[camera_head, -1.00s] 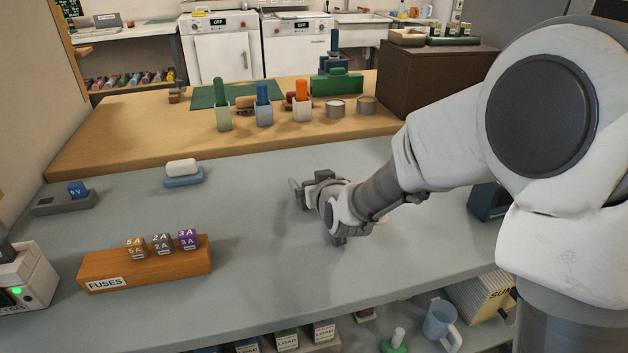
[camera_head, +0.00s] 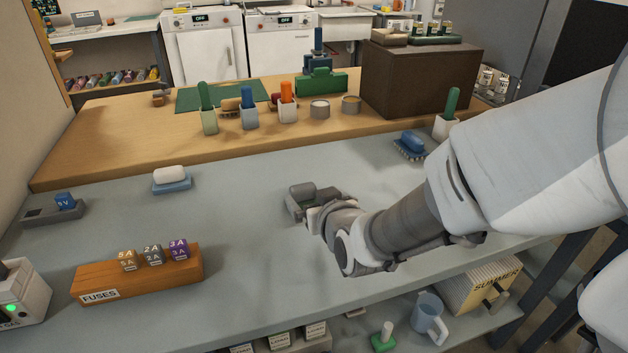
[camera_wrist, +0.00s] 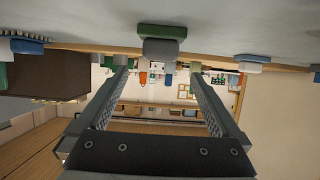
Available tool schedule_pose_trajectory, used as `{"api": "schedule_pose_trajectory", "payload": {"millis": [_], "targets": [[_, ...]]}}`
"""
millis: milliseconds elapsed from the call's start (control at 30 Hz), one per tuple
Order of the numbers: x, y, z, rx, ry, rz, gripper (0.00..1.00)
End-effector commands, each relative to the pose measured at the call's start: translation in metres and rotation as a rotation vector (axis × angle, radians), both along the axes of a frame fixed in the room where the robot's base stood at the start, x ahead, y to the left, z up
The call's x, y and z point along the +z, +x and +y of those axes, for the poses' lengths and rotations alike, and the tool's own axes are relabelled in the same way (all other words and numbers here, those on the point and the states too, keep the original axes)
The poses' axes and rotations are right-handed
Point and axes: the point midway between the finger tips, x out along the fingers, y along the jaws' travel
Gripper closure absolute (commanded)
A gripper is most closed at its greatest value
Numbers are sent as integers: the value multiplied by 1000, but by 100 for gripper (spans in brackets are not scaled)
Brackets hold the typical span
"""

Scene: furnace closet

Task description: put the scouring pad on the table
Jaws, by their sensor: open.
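The scouring pad (camera_head: 302,189) has a grey block-shaped grip on a green base. It lies flat on the grey tabletop (camera_head: 235,235), near its middle. In the wrist view, which is upside down, the green base (camera_wrist: 162,31) rests against the table surface with the grey grip below it in the picture. My gripper (camera_head: 322,208) is open and empty, at the near right side of the pad. In the wrist view the pad is ahead of the fingertips (camera_wrist: 158,66), centred between them, and not gripped. My gripper hides part of the pad in the head view.
A blue brush (camera_head: 411,143) and a white holder with a green handle (camera_head: 446,127) stand at right. A white-and-blue block (camera_head: 171,180) and a fuse rack (camera_head: 140,277) are at left. A wooden tabletop (camera_head: 110,135) with holders lies behind. Grey tabletop around the pad is clear.

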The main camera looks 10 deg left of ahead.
Motion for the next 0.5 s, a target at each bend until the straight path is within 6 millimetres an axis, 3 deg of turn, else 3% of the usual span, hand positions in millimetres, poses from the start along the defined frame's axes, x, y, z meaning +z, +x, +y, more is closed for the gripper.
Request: {"api": "schedule_pose_trajectory", "payload": {"millis": [367, 500], "targets": [[7, -12, -9, -3, -4, 1, 0], [16, -10, -32, -42, -35, 35, 0]]}}
